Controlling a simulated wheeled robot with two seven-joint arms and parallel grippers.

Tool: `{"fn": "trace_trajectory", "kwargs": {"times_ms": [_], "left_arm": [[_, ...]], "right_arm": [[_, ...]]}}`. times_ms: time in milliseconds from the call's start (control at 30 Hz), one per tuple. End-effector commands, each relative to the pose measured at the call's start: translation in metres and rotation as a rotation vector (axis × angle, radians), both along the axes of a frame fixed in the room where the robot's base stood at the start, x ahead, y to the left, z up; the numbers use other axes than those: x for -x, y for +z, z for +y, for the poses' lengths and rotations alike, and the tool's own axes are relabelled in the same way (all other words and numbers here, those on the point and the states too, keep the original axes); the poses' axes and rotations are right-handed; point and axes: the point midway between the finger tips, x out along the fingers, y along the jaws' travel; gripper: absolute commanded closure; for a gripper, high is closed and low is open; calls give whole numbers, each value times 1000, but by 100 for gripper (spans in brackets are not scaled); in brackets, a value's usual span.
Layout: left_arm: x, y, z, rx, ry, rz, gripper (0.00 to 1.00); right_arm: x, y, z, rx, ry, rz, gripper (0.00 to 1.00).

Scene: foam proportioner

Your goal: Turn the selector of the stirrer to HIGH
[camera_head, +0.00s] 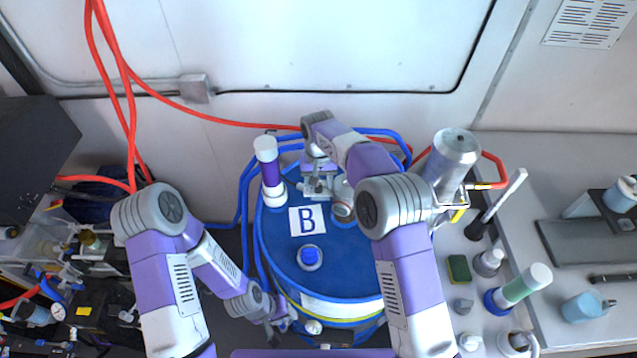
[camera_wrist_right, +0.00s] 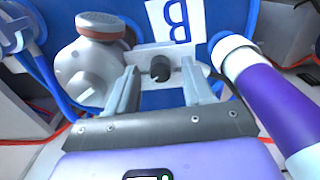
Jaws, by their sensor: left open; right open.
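The selector is a small black knob (camera_wrist_right: 160,68) on a light grey plate in the right wrist view. It appears between the two fingers of my right gripper (camera_wrist_right: 161,84), which is open; I cannot tell whether a finger touches it. In the head view, my right gripper (camera_head: 319,186) is over the back of the blue drum (camera_head: 345,270), and my arm hides the knob. A rounded grey housing with a reddish cap (camera_wrist_right: 90,75), seemingly part of the stirrer, stands beside it. No HIGH marking is readable. My left gripper (camera_head: 283,322) is low at the drum's front left, its fingers small.
A purple tube with white ends (camera_head: 269,172) stands upright on the drum, close beside my right gripper. A white "B" label (camera_head: 307,220) lies on the lid. A silver cylinder (camera_head: 452,158) and a bench with several bottles are at right. Red hoses (camera_head: 128,100) hang at left.

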Motion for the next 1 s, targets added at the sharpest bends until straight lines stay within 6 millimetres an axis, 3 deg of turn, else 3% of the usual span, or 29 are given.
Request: {"fn": "trace_trajectory", "kwargs": {"times_ms": [400,1000], "left_arm": [[0,-3,0,0,0,0,57],[0,-3,0,0,0,0,57]], "right_arm": [[0,63,0,-2,0,-4,48],[0,69,0,-1,0,-2,48]]}}
